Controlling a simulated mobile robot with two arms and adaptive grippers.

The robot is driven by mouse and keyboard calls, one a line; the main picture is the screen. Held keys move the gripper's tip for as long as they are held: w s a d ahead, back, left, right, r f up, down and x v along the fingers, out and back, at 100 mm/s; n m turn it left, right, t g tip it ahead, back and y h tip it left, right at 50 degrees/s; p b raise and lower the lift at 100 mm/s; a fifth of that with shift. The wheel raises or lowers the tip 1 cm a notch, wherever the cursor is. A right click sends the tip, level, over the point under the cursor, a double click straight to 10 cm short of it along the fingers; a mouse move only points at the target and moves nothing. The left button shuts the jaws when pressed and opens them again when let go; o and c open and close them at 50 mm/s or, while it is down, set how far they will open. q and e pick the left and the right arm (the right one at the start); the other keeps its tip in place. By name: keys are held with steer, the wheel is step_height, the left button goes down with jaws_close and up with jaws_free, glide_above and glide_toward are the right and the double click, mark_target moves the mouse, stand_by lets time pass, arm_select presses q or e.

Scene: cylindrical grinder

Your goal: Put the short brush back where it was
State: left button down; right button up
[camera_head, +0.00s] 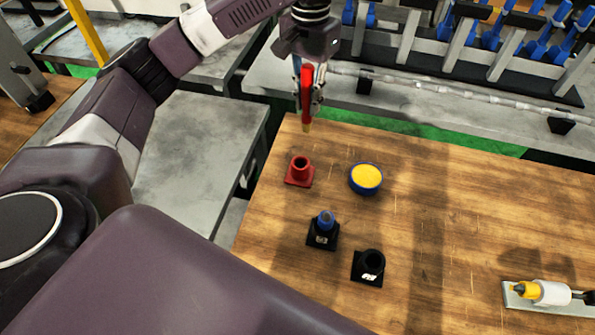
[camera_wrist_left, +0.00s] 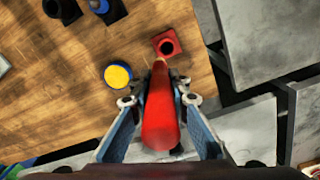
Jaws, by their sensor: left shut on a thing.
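My left gripper (camera_head: 309,98) is shut on the short brush (camera_head: 306,92), which has a red handle and a yellowish tip pointing down. The gripper holds it above the far left edge of the wooden table. An empty red holder (camera_head: 300,171) with a round opening stands on the table, below and slightly left of the brush in the head view. It also shows in the left wrist view (camera_wrist_left: 167,44). My right gripper is not in view.
A blue-rimmed bowl with yellow content (camera_head: 365,178) stands right of the red holder. A black holder with a blue item (camera_head: 323,230) and an empty black holder (camera_head: 369,267) stand nearer. A white and yellow tool (camera_head: 540,292) lies at right. The table's middle is clear.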

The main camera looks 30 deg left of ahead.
arm_select(q)
steer(key=shift+a+r, duration=0.45)
steer(key=shift+a, duration=0.1)
step_height(320, 180, down, 19)
steer(key=p, duration=0.2)
steer(key=shift+a+p, duration=0.1)
steer(key=shift+p, duration=0.2)
steer(key=shift+f, duration=0.25)
